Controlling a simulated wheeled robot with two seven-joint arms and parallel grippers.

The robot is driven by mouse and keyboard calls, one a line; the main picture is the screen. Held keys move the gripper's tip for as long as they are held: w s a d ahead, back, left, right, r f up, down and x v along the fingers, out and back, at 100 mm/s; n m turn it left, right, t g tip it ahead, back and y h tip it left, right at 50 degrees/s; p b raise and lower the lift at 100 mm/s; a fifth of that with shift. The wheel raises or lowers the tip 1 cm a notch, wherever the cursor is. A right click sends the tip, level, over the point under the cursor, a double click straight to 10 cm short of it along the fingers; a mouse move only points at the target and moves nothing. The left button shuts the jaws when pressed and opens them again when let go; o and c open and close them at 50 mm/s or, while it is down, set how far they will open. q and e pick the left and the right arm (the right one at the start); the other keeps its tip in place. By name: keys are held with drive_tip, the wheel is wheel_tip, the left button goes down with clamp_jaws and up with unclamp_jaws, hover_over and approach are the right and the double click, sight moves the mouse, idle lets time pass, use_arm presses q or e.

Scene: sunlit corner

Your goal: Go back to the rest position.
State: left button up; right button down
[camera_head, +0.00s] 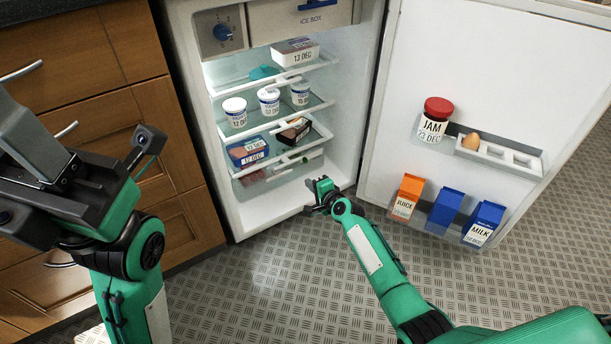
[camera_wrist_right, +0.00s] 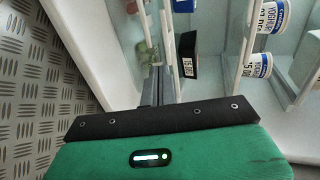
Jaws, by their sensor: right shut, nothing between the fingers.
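My right gripper (camera_head: 322,190) is shut and empty. It hangs in front of the open fridge (camera_head: 265,205), near the fridge's lower front edge between the cabinet and the open door (camera_head: 400,120). In the right wrist view its fingers (camera_wrist_right: 155,78) stand close together, with fridge shelves behind them. My left gripper (camera_head: 75,180) is raised at the left side of the head view, in front of the wooden drawers and close to the camera. The frames do not clearly show its jaw opening.
Fridge shelves hold yoghurt pots (camera_head: 269,100), dated packs (camera_head: 248,151) and a white tub (camera_head: 295,52). The door holds a jam jar (camera_head: 434,120), an egg (camera_head: 471,142) and cartons (camera_head: 407,197). Wooden drawers (camera_head: 140,120) stand at left. The metal floor (camera_head: 270,290) is clear.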

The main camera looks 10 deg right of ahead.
drive_tip(key=shift+s+d+r, duration=0.1)
drive_tip(key=shift+s+d, duration=0.05)
drive_tip(key=shift+s, duration=0.25)
drive_tip(key=shift+r, duration=0.1)
